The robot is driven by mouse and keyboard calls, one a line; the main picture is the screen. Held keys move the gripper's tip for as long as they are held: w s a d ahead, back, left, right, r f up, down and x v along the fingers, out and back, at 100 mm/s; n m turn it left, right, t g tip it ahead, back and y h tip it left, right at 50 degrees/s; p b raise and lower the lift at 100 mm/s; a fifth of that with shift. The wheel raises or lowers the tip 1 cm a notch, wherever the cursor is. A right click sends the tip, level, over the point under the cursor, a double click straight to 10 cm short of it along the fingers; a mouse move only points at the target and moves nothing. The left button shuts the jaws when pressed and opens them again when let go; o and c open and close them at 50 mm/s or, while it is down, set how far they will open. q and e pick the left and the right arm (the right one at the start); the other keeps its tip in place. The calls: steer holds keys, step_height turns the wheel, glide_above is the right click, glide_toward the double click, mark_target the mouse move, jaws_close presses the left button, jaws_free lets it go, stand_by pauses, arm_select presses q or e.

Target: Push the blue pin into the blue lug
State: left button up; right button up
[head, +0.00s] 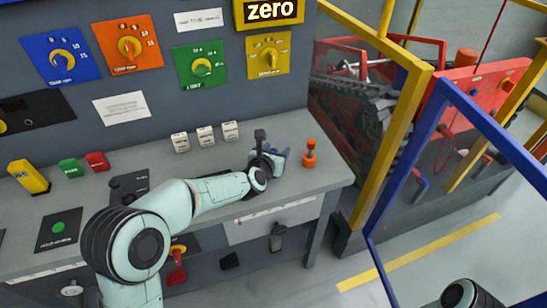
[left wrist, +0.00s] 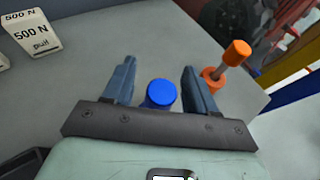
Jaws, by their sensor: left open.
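The blue pin (left wrist: 161,94) stands on the grey bench, its round blue top between the two fingers of my left gripper (left wrist: 159,85) in the left wrist view. The fingers are open, with a gap on each side of the pin. In the head view my left gripper (head: 274,151) is low over the bench near its right end, and only a little blue of the pin shows beside it. I cannot clearly make out the blue lug; small blue parts show by the tracked carrier, too small to tell. My right gripper is out of view.
An orange pin (head: 309,153) stands just right of my left gripper; it also shows beyond the right finger in the left wrist view (left wrist: 226,66). White weight blocks (head: 205,136) stand behind. Yellow (head: 405,120) and blue (head: 400,160) frame posts stand right of the bench, before the tracked carrier (head: 350,100).

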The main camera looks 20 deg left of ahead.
arm_select(q)
jaws_close()
steer(key=shift+r, duration=0.1)
